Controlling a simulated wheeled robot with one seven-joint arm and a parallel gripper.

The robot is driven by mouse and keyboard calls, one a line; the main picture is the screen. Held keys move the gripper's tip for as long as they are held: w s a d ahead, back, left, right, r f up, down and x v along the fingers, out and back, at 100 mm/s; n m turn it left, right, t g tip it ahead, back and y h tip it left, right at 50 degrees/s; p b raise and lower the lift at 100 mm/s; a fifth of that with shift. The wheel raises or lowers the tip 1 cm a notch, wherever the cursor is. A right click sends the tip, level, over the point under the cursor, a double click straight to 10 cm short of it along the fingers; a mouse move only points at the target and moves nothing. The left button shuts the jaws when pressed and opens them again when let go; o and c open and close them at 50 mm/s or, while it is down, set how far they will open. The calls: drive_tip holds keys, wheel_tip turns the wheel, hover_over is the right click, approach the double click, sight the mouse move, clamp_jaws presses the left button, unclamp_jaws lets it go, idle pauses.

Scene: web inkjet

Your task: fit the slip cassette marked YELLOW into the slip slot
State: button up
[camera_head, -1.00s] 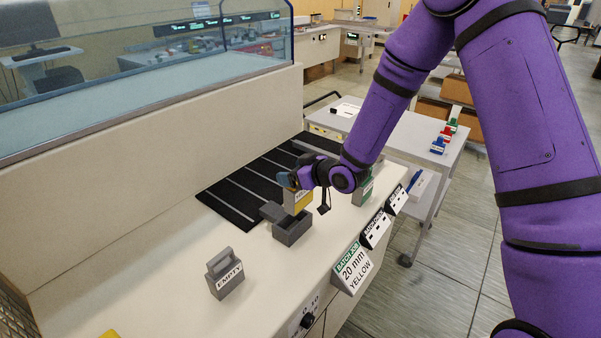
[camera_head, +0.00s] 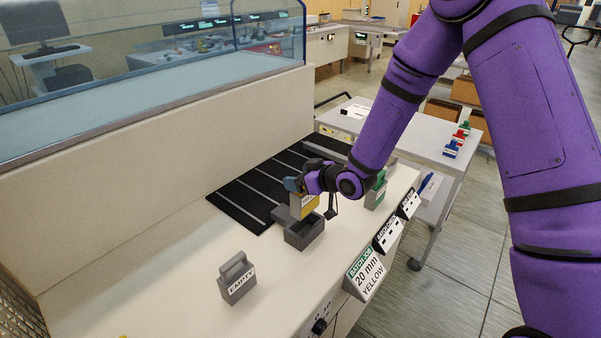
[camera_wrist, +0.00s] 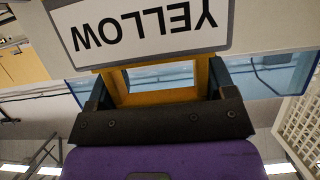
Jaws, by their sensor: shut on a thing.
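My gripper (camera_head: 294,184) is shut on the yellow cassette (camera_head: 303,205), and in the wrist view its two dark fingertips grip the cassette's handle (camera_wrist: 160,97). The cassette's white label (camera_wrist: 140,28) reads YELLOW, upside down in that view. In the head view the cassette is upright at the dark grey slip slot (camera_head: 303,234), an open-topped box on the counter. The cassette's lower end is at the box's back rim; I cannot tell whether it is inside the opening or above it. The front of the opening looks empty.
A grey cassette marked EMPTY (camera_head: 237,280) stands at the front left. A green cassette (camera_head: 376,192) stands right of my gripper. A sign reading 20 mm YELLOW (camera_head: 366,274) sits at the counter edge. A black striped mat (camera_head: 245,203) lies behind the slot.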

sight(301, 206)
drive_tip(key=shift+f, duration=2.05)
drive_tip(key=shift+f, duration=3.3)
drive_tip(key=o, duration=1.4)
drive_tip(key=v, duration=1)
drive_tip(key=shift+s+d, duration=0.25)
drive_tip(key=shift+d, duration=0.05)
drive_tip(key=shift+r, duration=0.15)
